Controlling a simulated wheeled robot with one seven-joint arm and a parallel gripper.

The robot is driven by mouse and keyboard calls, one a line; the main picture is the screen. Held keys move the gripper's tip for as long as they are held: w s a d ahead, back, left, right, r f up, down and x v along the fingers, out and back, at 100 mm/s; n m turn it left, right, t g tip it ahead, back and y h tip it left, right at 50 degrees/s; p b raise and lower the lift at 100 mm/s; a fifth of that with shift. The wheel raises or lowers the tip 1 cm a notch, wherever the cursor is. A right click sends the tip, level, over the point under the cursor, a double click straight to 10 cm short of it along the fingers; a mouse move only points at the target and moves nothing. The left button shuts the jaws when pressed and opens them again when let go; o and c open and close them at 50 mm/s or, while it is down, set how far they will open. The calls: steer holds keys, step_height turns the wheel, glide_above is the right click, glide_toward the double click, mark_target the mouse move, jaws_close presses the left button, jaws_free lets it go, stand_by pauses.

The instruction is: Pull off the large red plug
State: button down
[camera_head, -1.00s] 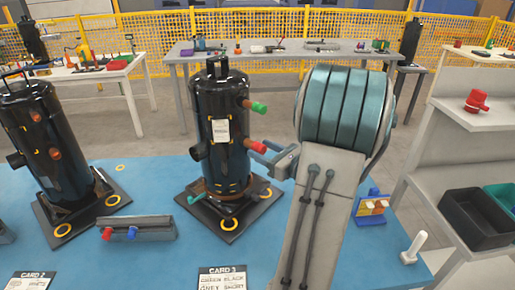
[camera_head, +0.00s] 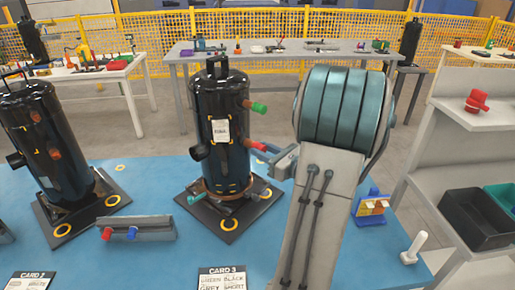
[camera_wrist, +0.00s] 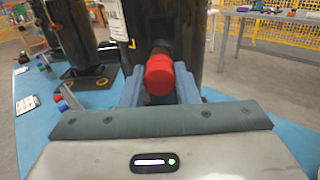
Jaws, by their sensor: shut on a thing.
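The large red plug (camera_head: 257,146) sits on the lower right pipe stub of the middle black compressor (camera_head: 212,125). In the wrist view the red plug (camera_wrist: 159,76) lies between my two blue-grey fingers, with the copper stub behind it. My gripper (camera_head: 272,155) reaches in from the right and is shut on the plug. The fingers hide part of its sides. The plug appears to be still on the stub. A green plug (camera_head: 258,108) sits on the upper stub of the same compressor.
Another black compressor (camera_head: 45,135) stands on the left. A grey block with red and blue plugs (camera_head: 140,229) lies in front. A shelf on the right holds a red part (camera_head: 476,101) and a black bin (camera_head: 478,220). A white peg (camera_head: 414,247) stands on the blue table.

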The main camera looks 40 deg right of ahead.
steer(key=shift+s, duration=0.15)
steer(key=shift+v, duration=2.9)
